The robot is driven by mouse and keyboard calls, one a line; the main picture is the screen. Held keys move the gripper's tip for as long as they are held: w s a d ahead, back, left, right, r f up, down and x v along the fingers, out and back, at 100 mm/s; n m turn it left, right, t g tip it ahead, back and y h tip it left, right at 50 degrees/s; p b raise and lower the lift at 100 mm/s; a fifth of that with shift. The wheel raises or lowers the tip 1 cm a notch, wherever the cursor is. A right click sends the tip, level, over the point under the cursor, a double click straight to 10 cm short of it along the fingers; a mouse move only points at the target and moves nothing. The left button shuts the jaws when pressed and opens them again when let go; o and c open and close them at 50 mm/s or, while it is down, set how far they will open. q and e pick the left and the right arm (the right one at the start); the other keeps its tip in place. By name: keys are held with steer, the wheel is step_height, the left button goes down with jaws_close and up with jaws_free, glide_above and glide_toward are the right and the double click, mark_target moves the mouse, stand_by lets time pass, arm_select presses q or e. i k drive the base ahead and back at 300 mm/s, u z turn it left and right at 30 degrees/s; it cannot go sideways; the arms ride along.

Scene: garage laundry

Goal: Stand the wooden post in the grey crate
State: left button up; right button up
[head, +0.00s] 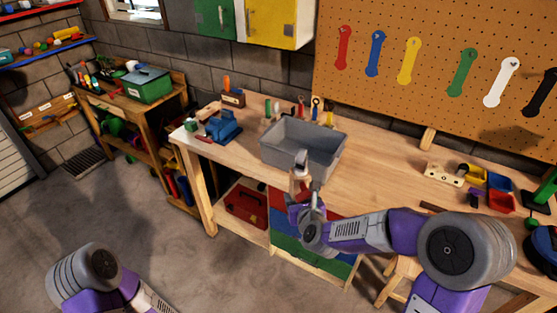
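The grey crate (333,160) is an open box on the wooden workbench, and the part of its floor that I see looks empty. My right gripper (303,172) is at the crate's near wall, in front of it in the picture. A pale, light-topped piece shows at its tip and overlaps the crate's front side. The gripper is small and partly hidden by its own wrist, so I cannot tell whether its fingers are closed on anything. I cannot clearly make out a wooden post. My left gripper is out of view; only the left arm shows at the bottom left.
A blue vise (222,126) stands left of the crate. Upright tools (300,107) stand behind it. The workbench (385,165) is clear right of the crate, up to a pale holed block (444,174) and coloured bins (500,182). A red toolbox (246,204) sits below.

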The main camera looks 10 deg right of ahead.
mark_target(291, 147)
steer(key=u, duration=0.2)
steer(key=i, duration=0.55)
steer(key=z, duration=1)
